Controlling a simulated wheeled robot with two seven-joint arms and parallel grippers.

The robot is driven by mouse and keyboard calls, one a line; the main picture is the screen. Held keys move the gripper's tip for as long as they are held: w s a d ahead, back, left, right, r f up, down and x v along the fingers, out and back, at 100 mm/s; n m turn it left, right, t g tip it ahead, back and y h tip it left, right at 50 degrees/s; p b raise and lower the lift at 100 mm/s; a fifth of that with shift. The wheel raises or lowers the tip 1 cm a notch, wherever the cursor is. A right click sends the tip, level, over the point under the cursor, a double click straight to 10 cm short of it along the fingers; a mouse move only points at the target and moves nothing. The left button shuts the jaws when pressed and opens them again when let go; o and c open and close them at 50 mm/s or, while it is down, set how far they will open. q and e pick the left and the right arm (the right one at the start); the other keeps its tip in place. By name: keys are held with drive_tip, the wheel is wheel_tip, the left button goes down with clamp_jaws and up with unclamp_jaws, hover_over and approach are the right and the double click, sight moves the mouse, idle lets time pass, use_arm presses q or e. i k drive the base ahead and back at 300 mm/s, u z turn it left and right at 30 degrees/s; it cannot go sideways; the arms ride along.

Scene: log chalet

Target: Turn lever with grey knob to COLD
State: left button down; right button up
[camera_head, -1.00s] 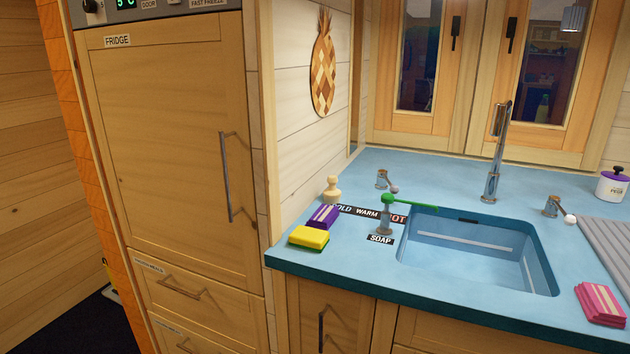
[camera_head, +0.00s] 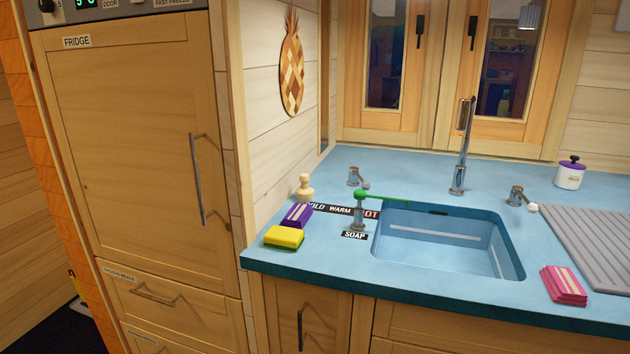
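A small metal lever with a greyish knob (camera_head: 356,177) stands on the blue counter behind the soap dispenser, left of the tap. Its knob end points to the right and toward the front. A label strip reading COLD, WARM and HOT (camera_head: 340,209) lies in front of it; the start of COLD is hidden by a purple sponge, and HOT is partly covered by the green dispenser spout. A second lever with a white knob (camera_head: 518,197) stands right of the tap. Neither of my grippers shows in the view.
A green-topped soap dispenser (camera_head: 359,213), wooden figure (camera_head: 305,188), purple sponge (camera_head: 296,216) and yellow sponge (camera_head: 284,238) crowd the counter's left end. The sink (camera_head: 440,245) lies in front of the tap (camera_head: 460,150). A fridge (camera_head: 135,160) stands left; pink sponges (camera_head: 563,286) lie right.

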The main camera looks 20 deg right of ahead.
sight(365, 185)
drive_tip(key=u, duration=3.15)
drive_tip(key=k, duration=1.45)
drive_tip(key=z, duration=2.25)
drive_tip(key=i, duration=0.25)
drive_tip(key=u, duration=0.1)
